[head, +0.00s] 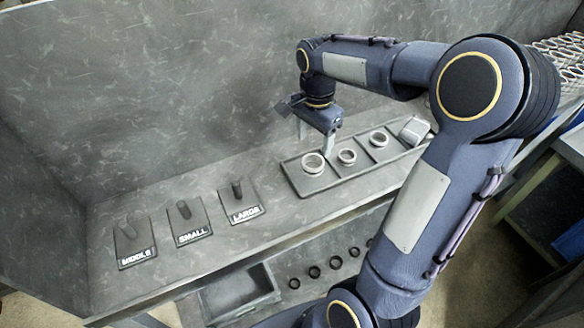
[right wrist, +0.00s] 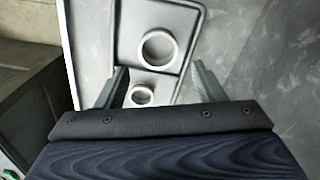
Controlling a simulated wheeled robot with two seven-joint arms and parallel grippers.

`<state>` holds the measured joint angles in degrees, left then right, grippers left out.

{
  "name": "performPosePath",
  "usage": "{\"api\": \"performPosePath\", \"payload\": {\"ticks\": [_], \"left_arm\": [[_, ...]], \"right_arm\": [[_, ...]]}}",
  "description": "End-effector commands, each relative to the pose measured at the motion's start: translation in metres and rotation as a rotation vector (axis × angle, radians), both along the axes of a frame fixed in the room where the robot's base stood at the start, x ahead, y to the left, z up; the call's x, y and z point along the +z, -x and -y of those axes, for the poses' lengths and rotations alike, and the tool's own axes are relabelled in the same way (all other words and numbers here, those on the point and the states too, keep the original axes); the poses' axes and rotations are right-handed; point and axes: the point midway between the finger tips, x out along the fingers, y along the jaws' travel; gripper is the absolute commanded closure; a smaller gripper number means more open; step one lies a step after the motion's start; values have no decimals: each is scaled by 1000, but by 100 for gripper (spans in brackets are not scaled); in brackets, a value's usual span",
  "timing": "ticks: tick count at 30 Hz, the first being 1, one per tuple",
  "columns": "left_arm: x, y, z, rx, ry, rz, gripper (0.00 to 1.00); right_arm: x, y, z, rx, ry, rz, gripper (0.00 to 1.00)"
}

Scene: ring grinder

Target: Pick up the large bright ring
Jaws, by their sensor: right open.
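A grey tray (head: 293,177) on the bench holds three bright rings in separate compartments. The large bright ring (head: 313,163) is in the left compartment; a smaller ring (head: 347,156) is in the middle one and another ring (head: 378,139) in the right one. My right gripper (head: 315,140) is open and empty above the tray, near the large ring. In the right wrist view the large ring (right wrist: 159,48) lies just beyond the open fingertips (right wrist: 158,75), and a smaller ring (right wrist: 142,95) shows between the fingers. My left gripper is out of view.
Three posts on dark plates marked MIDDLE (head: 130,242), SMALL (head: 187,222) and LARGE (head: 239,201) stand left of the tray. Several dark rings (head: 314,271) and an open grey bin (head: 240,290) are below the bench edge. A wall stands behind.

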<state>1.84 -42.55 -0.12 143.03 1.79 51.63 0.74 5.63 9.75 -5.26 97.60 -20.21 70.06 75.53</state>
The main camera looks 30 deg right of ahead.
Motion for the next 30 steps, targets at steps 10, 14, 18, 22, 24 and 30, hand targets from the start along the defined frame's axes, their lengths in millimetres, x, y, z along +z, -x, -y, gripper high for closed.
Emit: {"api": "performPosePath", "payload": {"ticks": [10,14,18,22,24,30], "left_arm": [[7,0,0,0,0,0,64],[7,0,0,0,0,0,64],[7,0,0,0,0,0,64],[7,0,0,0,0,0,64],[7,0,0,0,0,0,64],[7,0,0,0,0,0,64]], "right_arm": [[-45,4,-2,3,-3,-6,37],[-62,3,-1,4,-3,-3,37],[-69,3,-2,5,-2,1,37],[-69,3,-2,5,-2,2,37],[-68,3,-2,5,-2,2,41],[-68,3,-2,5,-2,2,68]]}}
